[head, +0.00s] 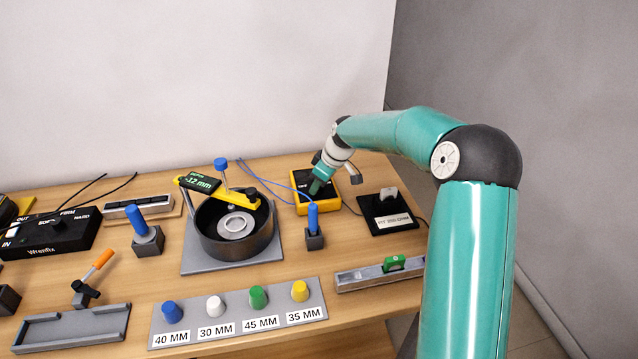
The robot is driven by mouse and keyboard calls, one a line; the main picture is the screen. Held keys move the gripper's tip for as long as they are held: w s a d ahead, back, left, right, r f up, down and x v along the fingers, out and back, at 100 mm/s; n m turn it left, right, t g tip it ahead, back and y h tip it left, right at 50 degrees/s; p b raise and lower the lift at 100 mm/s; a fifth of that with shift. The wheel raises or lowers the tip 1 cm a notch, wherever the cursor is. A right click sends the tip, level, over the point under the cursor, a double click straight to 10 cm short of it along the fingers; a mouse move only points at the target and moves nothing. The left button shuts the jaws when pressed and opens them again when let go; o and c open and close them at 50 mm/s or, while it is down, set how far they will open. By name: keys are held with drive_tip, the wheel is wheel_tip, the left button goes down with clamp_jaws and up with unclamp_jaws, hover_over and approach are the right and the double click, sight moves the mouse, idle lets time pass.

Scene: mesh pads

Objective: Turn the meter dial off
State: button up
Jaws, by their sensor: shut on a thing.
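The meter (303,203) is a yellow box with a dark face at the back right of the table, with blue leads beside it. My gripper (317,187) is over the meter's face, pointing down, at the end of my teal arm. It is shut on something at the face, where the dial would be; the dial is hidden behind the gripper. A little light lettering shows on the face left of the gripper, too small to read. The dial's setting cannot be seen.
A blue-handled probe in a dark block (315,241) stands just in front of the meter. A black block with a labelled plate (388,226) is to its right. A round black pot (211,243) with a depth gauge is to the left. A spirit level (352,281) lies in front.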

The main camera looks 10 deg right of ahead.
drive_tip(key=o, duration=1)
drive_tip(key=shift+r, duration=0.1)
drive_tip(key=v, duration=1.3)
drive_tip(key=shift+s+d+r, duration=0.1)
drive_tip(key=shift+s+r, duration=0.1)
drive_tip(key=shift+r, duration=0.05)
